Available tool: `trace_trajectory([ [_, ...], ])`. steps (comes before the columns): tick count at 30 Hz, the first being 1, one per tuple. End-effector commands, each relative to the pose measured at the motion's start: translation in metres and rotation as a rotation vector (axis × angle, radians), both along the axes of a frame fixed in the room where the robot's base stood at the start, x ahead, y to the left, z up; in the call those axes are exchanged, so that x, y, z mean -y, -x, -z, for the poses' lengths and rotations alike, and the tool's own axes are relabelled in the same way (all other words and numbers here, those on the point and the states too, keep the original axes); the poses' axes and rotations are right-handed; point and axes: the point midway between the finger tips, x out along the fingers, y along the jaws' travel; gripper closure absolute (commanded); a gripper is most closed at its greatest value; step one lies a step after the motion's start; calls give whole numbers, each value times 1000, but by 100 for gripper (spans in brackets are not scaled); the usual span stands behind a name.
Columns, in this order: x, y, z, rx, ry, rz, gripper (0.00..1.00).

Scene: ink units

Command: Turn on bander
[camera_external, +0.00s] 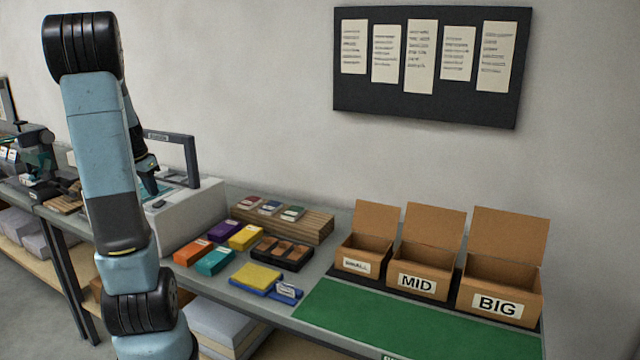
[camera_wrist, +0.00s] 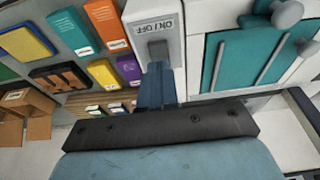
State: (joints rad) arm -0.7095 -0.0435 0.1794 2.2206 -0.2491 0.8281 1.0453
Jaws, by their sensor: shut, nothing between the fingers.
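The bander (camera_external: 192,215) is a white machine with a dark arch on the bench behind my arm. In the wrist view its white panel (camera_wrist: 135,28) carries an upside-down ON/OFF label and a dark switch (camera_wrist: 158,48). My gripper (camera_external: 150,188) is above the bander top, partly hidden by my arm. In the wrist view my blue gripper fingers (camera_wrist: 157,70) are shut and empty, with their tips close to the switch. I cannot tell whether they touch it, or which way the switch is set.
Coloured boxes (camera_external: 245,236) and a wooden block (camera_external: 315,225) lie right of the bander. Three open cartons (camera_external: 427,255) and a green mat (camera_external: 400,322) are farther right. The bander's teal top (camera_wrist: 235,55) with grey knobs is beside the switch panel.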

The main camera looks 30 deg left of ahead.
Motion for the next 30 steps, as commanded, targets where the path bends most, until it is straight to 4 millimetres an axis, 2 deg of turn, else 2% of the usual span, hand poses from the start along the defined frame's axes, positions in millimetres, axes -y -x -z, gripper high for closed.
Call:
trace_trajectory([
  [9,0,17,-62,2,-3,1,100],
  [15,0,25,-90,2,-2,0,100],
  [21,0,30,-103,0,-1,0,100],
  [30,0,30,-104,0,0,0,100],
])
